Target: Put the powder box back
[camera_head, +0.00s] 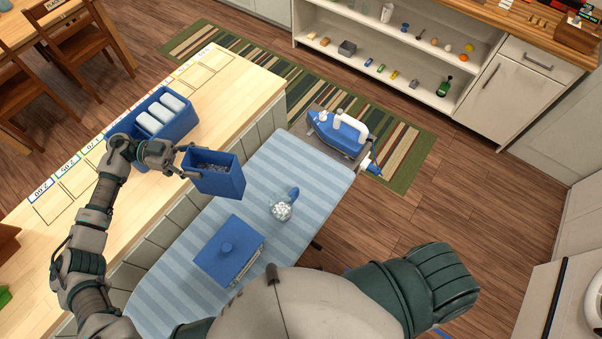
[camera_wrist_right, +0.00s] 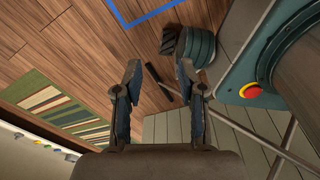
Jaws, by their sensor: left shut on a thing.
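An open-topped blue box (camera_head: 222,183) with greyish contents hangs from my left gripper (camera_head: 186,162), which is shut on its left side. It is above the gap between the wooden counter (camera_head: 60,232) and the ironing board, seemingly clear of both. I cannot read a label on it. A second blue box (camera_head: 182,128), holding several white rounded packs, stands on the counter behind my left wrist. My right gripper (camera_wrist_right: 160,72) is open and empty over the floor.
A clear jug (camera_head: 281,210) of white pellets with a blue handle stands on the board. A blue iron (camera_head: 338,132) rests at its far end. Marked squares with number labels (camera_head: 42,190) line the counter. A low shelf (camera_head: 400,60) holds several small items.

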